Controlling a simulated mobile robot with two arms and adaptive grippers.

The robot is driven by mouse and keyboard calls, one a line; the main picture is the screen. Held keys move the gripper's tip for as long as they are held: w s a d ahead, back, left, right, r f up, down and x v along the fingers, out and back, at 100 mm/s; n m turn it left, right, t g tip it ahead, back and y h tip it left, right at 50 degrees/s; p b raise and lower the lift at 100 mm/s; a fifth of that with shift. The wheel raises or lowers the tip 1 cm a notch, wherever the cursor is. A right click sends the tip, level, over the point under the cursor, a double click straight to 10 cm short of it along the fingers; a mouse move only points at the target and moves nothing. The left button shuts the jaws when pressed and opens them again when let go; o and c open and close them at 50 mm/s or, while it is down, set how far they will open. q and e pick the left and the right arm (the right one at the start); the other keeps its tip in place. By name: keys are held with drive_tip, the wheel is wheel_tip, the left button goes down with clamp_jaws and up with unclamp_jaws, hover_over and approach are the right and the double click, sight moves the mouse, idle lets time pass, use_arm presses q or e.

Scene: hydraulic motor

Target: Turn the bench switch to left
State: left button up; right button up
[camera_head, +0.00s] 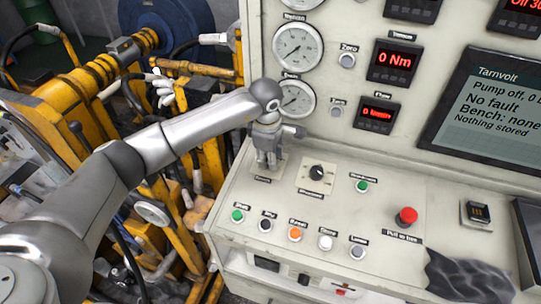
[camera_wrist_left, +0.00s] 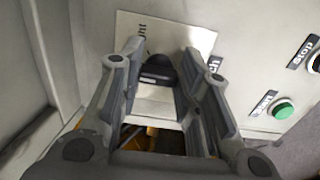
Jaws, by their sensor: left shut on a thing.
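The bench switch is a dark knob (camera_wrist_left: 158,70) on a pale square plate (camera_wrist_left: 188,36). My left gripper (camera_head: 268,160) reaches down over it at the left end of the sloping panel. In the left wrist view the gripper's two fingers (camera_wrist_left: 156,62) stand on either side of the knob and are shut on it. In the head view the fingers hide the knob, and only part of its plate (camera_head: 256,166) shows. I cannot tell which way the knob points. My right gripper is not in view.
Right of the gripper is another rotary switch (camera_head: 317,172). Green, orange and pale buttons, a red stop button (camera_head: 406,216) and a small switch (camera_head: 477,212) share the panel. Gauges (camera_head: 297,46) and a screen (camera_head: 490,110) stand behind. Yellow machinery (camera_head: 95,65) fills the left.

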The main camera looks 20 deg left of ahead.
use_arm(q)
drive_tip(key=shift+w+f+n+b, duration=0.1)
drive_tip(key=shift+n+b, duration=0.5)
drive_tip(key=shift+b, duration=0.2)
drive_tip(key=n+b, duration=0.5)
drive_tip(key=n, duration=0.1)
drive_tip(key=shift+w+a+b, duration=0.1)
drive_tip(key=shift+b, duration=0.25)
drive_tip(key=shift+n+b, duration=0.55)
drive_tip(key=shift+n, duration=0.25)
drive_tip(key=shift+r, duration=0.2)
drive_tip(key=o, duration=1)
drive_tip(key=shift+r, duration=0.1)
